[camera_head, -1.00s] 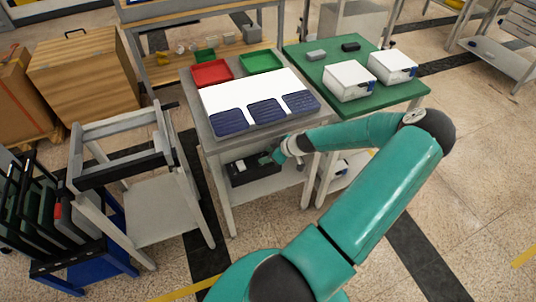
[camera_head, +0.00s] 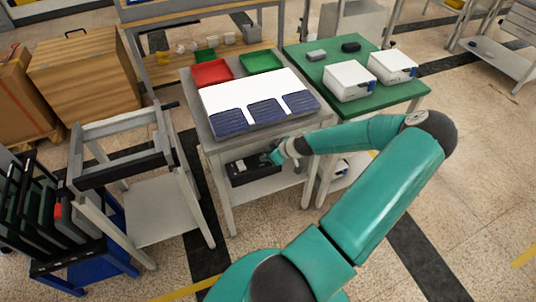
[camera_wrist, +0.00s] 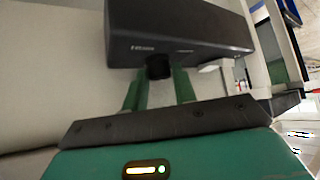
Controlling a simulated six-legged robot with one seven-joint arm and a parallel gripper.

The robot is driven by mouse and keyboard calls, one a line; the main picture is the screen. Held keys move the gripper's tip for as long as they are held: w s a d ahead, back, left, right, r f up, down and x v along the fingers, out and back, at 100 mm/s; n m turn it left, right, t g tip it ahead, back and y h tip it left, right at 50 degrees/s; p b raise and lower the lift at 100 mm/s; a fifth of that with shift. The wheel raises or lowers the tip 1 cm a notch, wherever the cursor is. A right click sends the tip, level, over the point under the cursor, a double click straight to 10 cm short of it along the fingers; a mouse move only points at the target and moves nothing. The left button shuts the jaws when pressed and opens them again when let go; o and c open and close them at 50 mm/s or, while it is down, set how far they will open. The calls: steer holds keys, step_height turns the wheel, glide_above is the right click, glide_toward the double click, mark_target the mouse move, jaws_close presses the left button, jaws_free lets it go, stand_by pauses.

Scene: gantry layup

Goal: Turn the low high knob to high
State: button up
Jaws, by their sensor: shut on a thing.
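A dark box-shaped unit (camera_wrist: 180,32) with small pale lettering fills the top of the wrist view. Its black round knob (camera_wrist: 158,67) sticks out from the front face. In the head view the unit (camera_head: 240,178) sits on the lower shelf of the grey table. My gripper (camera_wrist: 159,74) has its two green fingers on either side of the knob and is shut on it. In the head view my gripper (camera_head: 273,156) reaches the right part of the unit under the tabletop. The knob's low and high marks and its pointer cannot be made out.
The grey table (camera_head: 203,133) stands over the shelf, with a red bin (camera_head: 211,72), a green bin (camera_head: 262,62) and blue trays (camera_head: 267,111) on top. A green table (camera_head: 385,98) with white boxes is at right. A grey frame cart (camera_head: 150,195) stands at left.

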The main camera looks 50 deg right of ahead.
steer(key=m+h, duration=0.1)
steer(key=m, duration=0.1)
steer(key=m+h, duration=0.1)
steer(key=h, duration=0.1)
steer(key=shift+a+m, duration=0.3)
steer(key=shift+m, duration=0.1)
steer(key=m+g+h, duration=0.1)
steer(key=m, duration=0.1)
steer(key=m+h, duration=0.2)
steer(key=shift+w+a+r+g, duration=0.1)
steer(key=shift+w+a+g, duration=0.1)
steer(key=shift+g, duration=0.2)
steer(key=m+g+h, duration=0.1)
steer(key=m, duration=0.1)
steer(key=m+g+h, duration=0.1)
steer(key=m, duration=0.2)
steer(key=shift+w+a+g, duration=0.1)
steer(key=shift+w+g, duration=0.1)
steer(key=shift+g, duration=0.1)
steer(key=shift+m+g+h, duration=0.7)
steer(key=shift+m+g, duration=0.6)
steer(key=shift+m, duration=0.4)
steer(key=o, duration=1)
steer(key=shift+a, duration=0.1)
